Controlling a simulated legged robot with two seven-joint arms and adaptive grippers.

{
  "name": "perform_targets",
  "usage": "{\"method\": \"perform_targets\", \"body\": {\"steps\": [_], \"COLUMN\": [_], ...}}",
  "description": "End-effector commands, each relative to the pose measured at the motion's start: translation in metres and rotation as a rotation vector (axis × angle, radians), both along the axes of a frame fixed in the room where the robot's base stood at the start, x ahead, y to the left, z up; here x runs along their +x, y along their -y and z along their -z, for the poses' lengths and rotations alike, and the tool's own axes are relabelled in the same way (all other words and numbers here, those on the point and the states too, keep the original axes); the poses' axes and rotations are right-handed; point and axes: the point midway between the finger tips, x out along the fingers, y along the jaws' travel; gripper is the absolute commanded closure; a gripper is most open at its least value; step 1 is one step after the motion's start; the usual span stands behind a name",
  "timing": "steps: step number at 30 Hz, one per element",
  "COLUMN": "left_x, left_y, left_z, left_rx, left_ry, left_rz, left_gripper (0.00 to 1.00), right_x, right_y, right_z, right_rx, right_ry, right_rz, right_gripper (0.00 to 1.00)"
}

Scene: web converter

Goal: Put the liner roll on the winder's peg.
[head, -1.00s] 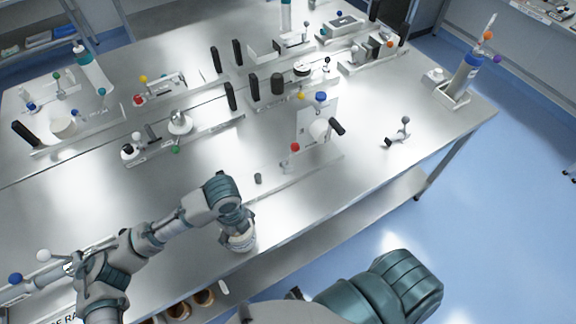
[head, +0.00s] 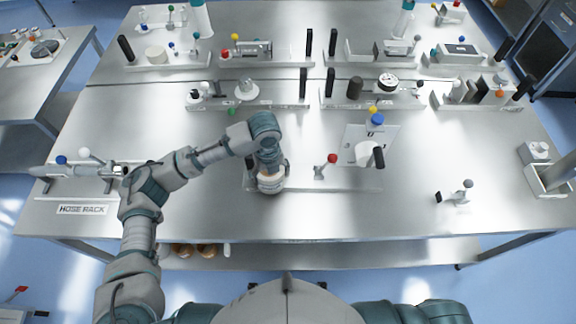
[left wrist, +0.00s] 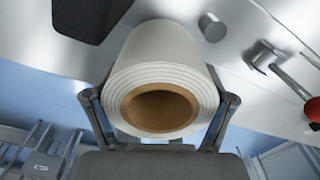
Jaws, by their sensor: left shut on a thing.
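My left gripper (head: 270,172) is shut on a white liner roll (head: 271,184) near the front edge of the table. In the left wrist view the roll (left wrist: 165,60) shows its layered end and brown hollow core (left wrist: 160,107) between the two fingers. The winder (head: 352,180) is to the right of the roll, with a white drum, a black handle and a red-knobbed lever (head: 326,165). A short grey peg (left wrist: 212,27) stands beside the roll in the left wrist view, apart from it. In the head view my gripper seems to hide it. My right gripper is out of view.
A hose rack (head: 82,209) is at the front left. A row of fixtures (head: 250,100) stands behind. A small grey-knobbed stand (head: 456,195) is at the right. Brown-ended rolls (head: 184,250) lie on the lower shelf. The table between winder and stand is clear.

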Motion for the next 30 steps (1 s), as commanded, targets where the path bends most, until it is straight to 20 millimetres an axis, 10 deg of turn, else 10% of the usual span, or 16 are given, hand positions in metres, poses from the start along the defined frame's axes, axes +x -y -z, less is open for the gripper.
{"method": "perform_targets", "body": {"steps": [9,29,30], "left_x": [0.048,0.051,0.051], "left_y": [0.047,0.046,0.047], "left_z": [0.004,0.042,0.042], "left_rx": [0.005,0.004,0.005], "left_ry": [0.002,0.002,0.001], "left_rz": [0.001,0.001,0.001], "left_gripper": [0.67,0.67,0.08], "right_x": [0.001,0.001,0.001], "right_y": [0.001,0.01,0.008], "right_z": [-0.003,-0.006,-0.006], "right_rx": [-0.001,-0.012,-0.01], "right_ry": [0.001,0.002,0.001], "right_rz": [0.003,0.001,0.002], "right_gripper": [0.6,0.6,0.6]}}
